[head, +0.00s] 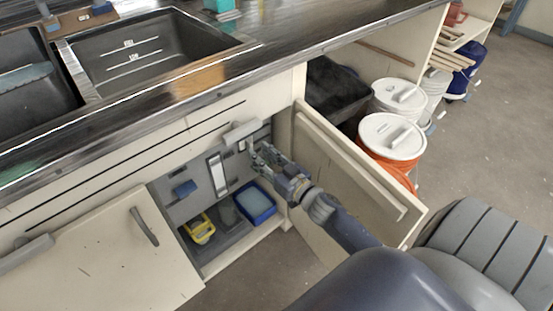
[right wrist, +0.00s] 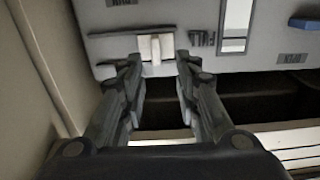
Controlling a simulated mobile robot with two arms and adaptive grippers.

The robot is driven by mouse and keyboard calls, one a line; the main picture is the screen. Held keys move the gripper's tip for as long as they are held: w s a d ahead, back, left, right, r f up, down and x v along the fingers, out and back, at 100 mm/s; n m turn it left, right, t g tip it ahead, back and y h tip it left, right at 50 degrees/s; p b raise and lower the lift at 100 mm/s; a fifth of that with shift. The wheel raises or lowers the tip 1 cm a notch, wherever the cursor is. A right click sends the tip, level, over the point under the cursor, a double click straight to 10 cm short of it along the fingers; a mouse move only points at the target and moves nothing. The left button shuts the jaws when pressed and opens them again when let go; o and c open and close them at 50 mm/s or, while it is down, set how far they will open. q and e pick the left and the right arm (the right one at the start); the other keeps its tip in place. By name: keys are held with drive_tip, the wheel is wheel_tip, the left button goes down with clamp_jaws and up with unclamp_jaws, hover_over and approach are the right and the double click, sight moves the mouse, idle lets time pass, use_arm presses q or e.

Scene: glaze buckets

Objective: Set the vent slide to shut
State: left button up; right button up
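My right gripper (head: 258,150) reaches into the open cupboard under the counter, close to its grey back panel. In the right wrist view the right gripper (right wrist: 158,68) is open, its two fingers spread apart. A small white slide knob (right wrist: 155,47) sits on the panel at a dark horizontal slot and shows between the fingertips. I cannot tell whether either finger touches it. Small dark labels (right wrist: 292,58) mark the panel, too blurred to read surely. In the head view the knob (head: 242,145) is small beside the gripper. My left gripper is out of view.
The open cupboard door (head: 350,160) stands right of my arm. A light gauge strip (head: 217,175) is on the panel. A blue tub (head: 256,216) and a yellow item (head: 199,229) are below. An orange bucket (head: 383,164) stands beyond the door. The counter edge (head: 200,107) overhangs.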

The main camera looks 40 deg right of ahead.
drive_tip(key=s, duration=0.7)
drive_tip(key=shift+d, duration=0.2)
